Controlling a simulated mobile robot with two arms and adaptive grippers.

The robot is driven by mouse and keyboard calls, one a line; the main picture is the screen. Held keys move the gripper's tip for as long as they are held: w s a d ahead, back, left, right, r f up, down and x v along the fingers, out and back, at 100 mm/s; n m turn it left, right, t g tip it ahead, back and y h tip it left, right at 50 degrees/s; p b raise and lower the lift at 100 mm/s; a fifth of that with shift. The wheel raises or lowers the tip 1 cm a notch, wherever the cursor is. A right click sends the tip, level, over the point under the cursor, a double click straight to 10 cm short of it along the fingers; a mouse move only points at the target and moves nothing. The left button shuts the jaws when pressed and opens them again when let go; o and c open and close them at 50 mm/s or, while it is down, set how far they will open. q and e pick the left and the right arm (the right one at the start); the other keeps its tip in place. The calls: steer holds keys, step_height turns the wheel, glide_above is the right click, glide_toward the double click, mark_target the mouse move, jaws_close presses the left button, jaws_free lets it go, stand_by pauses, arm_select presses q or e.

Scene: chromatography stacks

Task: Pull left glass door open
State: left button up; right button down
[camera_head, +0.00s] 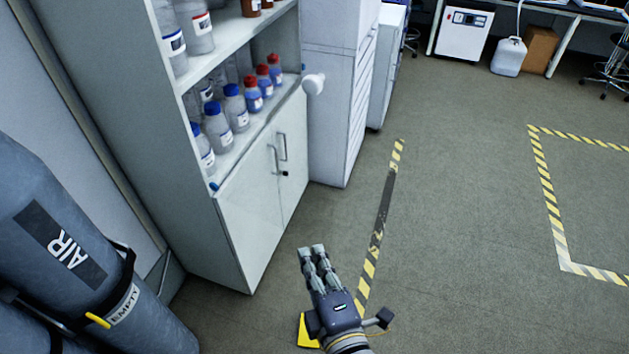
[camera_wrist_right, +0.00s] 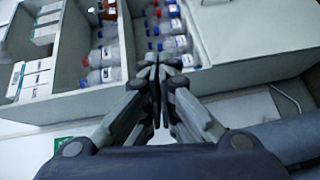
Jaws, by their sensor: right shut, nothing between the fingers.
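The cabinet (camera_head: 195,230) stands at the left in the head view, with open-looking upper shelves and two pale lower doors with bar handles (camera_head: 278,155). I cannot make out a clear glass pane or its edges over the shelves. My right gripper (camera_head: 312,249) is low in front of the cabinet, apart from it, over the floor. Its fingers are together and empty. In the right wrist view, the shut fingertips (camera_wrist_right: 155,67) point toward shelves of bottles (camera_wrist_right: 165,30), overlapping them in the picture. My left gripper is not in view.
Blue- and red-capped bottles (camera_head: 235,105) line the shelf. A grey gas cylinder (camera_head: 60,235) stands at the lower left. A white drawer unit (camera_head: 335,120) adjoins the cabinet. The floor (camera_head: 460,220) to the right is clear, with striped tape.

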step_height(320, 180, up, 6)
steer(key=d+f+t, duration=0.1)
glide_toward(305, 165)
steer(key=a, duration=0.3)
steer(key=shift+n, duration=0.3)
steer(key=w, duration=0.1)
steer(key=w+d, duration=0.1)
steer(key=w, duration=0.2)
steer(key=shift+d+f+p, duration=0.15)
steer(key=shift+d+p, duration=0.15)
steer(key=shift+d, duration=0.05)
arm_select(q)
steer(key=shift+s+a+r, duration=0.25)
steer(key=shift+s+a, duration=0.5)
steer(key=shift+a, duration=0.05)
